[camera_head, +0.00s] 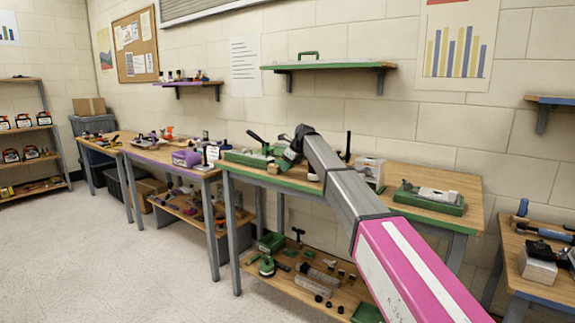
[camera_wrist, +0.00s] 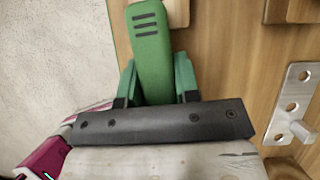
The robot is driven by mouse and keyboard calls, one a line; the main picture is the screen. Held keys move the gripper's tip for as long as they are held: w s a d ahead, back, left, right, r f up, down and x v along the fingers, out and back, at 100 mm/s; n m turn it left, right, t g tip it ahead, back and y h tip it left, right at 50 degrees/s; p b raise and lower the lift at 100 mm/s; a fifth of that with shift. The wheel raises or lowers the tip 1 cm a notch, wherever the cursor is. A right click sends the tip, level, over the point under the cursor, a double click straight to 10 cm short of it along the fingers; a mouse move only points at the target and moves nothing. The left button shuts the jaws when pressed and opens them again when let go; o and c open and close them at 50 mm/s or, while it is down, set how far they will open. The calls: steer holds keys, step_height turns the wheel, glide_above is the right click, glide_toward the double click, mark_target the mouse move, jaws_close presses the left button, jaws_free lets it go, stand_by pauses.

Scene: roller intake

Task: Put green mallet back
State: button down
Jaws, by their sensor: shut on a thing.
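My gripper (camera_wrist: 155,85) is shut on a green piece with three dark stripes, which I take to be the green mallet (camera_wrist: 150,40). It lies between the two fingers in the wrist view, over the wooden top of the green-edged bench (camera_wrist: 225,60). Only this green part shows; the rest of the mallet is hidden or out of frame. In the head view my gripper (camera_head: 292,155) is small and dark above that bench (camera_head: 300,182), and the held piece is hard to make out there.
A green tray with a grey tool (camera_head: 428,198) sits at the bench's right. A green-edged wall shelf (camera_head: 330,66) is above. A metal bracket (camera_wrist: 290,105) lies right of my gripper. The floor at left is open.

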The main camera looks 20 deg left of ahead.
steer(key=shift+f, duration=0.45)
stand_by(0.3)
steer(key=c, duration=0.8)
jaws_free()
